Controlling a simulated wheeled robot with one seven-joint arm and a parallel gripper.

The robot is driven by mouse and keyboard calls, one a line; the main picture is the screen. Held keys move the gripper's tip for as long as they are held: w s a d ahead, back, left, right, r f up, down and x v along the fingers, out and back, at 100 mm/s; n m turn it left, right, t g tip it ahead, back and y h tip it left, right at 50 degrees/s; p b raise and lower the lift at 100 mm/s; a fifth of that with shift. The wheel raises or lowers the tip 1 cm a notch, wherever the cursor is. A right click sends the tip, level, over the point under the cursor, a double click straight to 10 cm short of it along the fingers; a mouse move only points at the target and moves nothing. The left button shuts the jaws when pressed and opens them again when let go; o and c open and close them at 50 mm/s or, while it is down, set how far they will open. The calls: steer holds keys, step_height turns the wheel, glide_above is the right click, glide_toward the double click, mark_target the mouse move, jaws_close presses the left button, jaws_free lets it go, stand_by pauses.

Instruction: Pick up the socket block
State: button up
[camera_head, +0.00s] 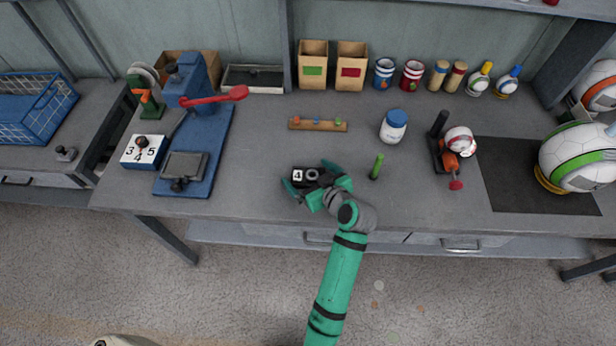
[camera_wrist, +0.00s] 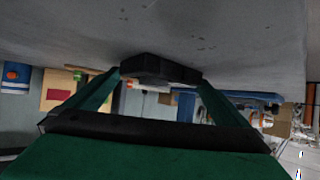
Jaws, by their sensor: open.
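The socket block (camera_head: 312,173) is a small black block with a white "4" label and a round grey socket. It sits on the grey workbench (camera_head: 260,150) near the front edge. My green gripper (camera_head: 311,181) is open, with one finger to the left of the block and the other at its upper right. In the wrist view the dark block (camera_wrist: 158,66) lies between the two fingertips (camera_wrist: 158,80). I cannot tell whether either finger touches it. Part of the block is hidden by the gripper in the head view.
A green peg (camera_head: 377,167) stands close to the right of my gripper. A wooden strip with coloured pegs (camera_head: 318,125) lies behind. A blue-lidded jar (camera_head: 394,126) stands behind to the right. A blue press (camera_head: 196,95) is at left. Bench left of the block is clear.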

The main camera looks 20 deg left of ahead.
steer(key=c, duration=0.7)
steer(key=shift+c, duration=0.2)
steer(key=shift+r, duration=0.1)
